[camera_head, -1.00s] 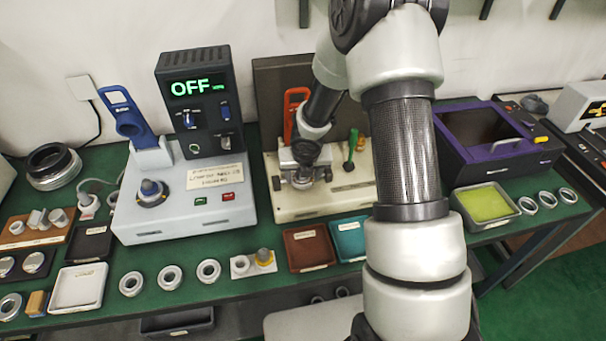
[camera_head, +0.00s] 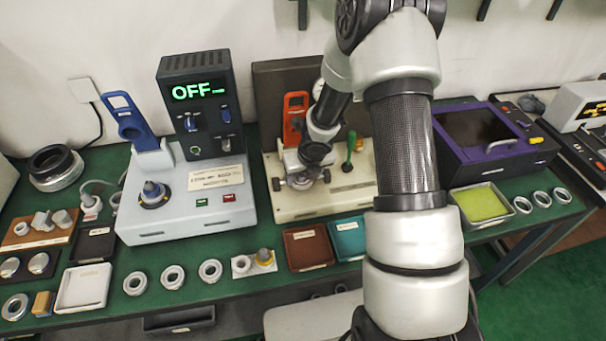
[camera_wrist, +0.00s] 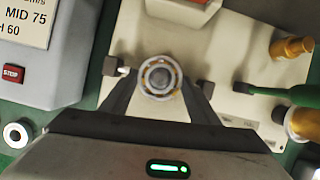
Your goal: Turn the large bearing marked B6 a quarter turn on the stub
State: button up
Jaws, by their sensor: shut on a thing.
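The bearing (camera_wrist: 160,61) is a pale ring with brass-coloured balls, seen from above in the wrist view. It sits around the grey stub (camera_wrist: 160,79) on a cream base (camera_head: 340,200). My gripper (camera_wrist: 160,84) is shut on the bearing, with one dark finger on each side of it. No B6 mark can be read on the ring.
An orange-red handle (camera_head: 294,118) stands behind my wrist, and a green-topped lever (camera_head: 349,150) to its right. The grey tester (camera_head: 190,212) reading OFF is on the left. Loose rings, a brown tray (camera_head: 309,262) and a teal tray (camera_head: 347,246) line the front.

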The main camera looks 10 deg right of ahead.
jog(key=shift+d+n+y+p, duration=0.1)
jog(key=shift+n+y+p, duration=0.6)
jog(key=shift+n+p, duration=1.4)
jog(key=shift+w+f+g, duration=0.1)
jog(key=shift+w+g, duration=0.05)
jog(key=shift+g, duration=0.15)
jog(key=shift+d+n, duration=0.1)
jog(key=shift+n, duration=0.2)
jog(key=shift+n+y+p, duration=0.35)
jog(key=shift+n+y, duration=0.05)
jog(key=shift+n, duration=0.1)
jog(key=o, duration=1.5)
jog(key=shift+o, duration=0.2)
